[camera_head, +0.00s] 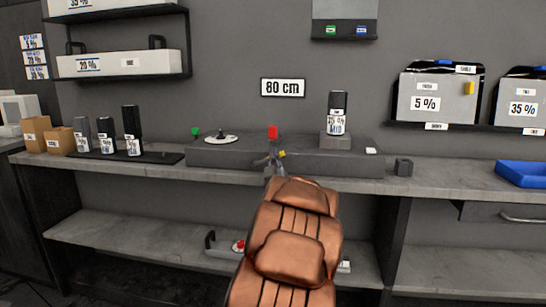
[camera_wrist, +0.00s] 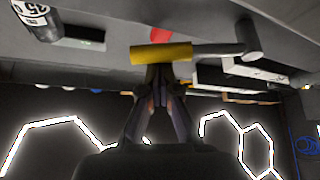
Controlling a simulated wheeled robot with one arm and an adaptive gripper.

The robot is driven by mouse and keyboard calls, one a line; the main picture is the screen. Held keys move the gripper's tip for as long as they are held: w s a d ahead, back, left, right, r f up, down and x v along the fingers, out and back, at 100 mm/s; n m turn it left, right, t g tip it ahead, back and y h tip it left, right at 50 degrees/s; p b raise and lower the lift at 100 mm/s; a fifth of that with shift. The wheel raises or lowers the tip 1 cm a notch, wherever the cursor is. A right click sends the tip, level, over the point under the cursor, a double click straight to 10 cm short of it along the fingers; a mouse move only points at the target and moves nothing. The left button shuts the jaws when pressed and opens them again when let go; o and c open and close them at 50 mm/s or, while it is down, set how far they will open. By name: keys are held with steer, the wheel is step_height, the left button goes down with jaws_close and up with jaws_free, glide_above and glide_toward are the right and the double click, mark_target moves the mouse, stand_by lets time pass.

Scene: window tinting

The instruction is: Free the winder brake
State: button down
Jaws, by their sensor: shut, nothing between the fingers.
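The winder bench unit (camera_head: 340,160) is a long grey block on the counter. A lever with a yellow grip (camera_wrist: 161,53) and a grey shaft (camera_wrist: 222,48) lies across the wrist view. Its yellow end (camera_head: 282,154) shows as a small spot at the unit's front in the head view. A red block (camera_head: 272,132) stands just above it. My gripper (camera_wrist: 160,76) is shut and empty, its fingertips right by the yellow grip; I cannot tell whether they touch it. In the head view my gripper (camera_head: 270,161) is partly hidden by my copper arm.
A black film roll (camera_head: 338,104) stands on the unit, with a white disc (camera_head: 221,139) and green knob (camera_head: 195,131) to the left. Several rolls and boxes (camera_head: 36,129) stand further left. A blue tray (camera_head: 522,174) sits right. A shelf (camera_head: 440,270) lies below the counter.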

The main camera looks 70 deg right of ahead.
steer(key=s+a+f+b, duration=0.1)
steer(key=a+b, duration=0.3)
steer(key=a, duration=0.5)
steer(key=shift+s, duration=0.75)
steer(key=shift+w, duration=0.1)
stand_by(0.8)
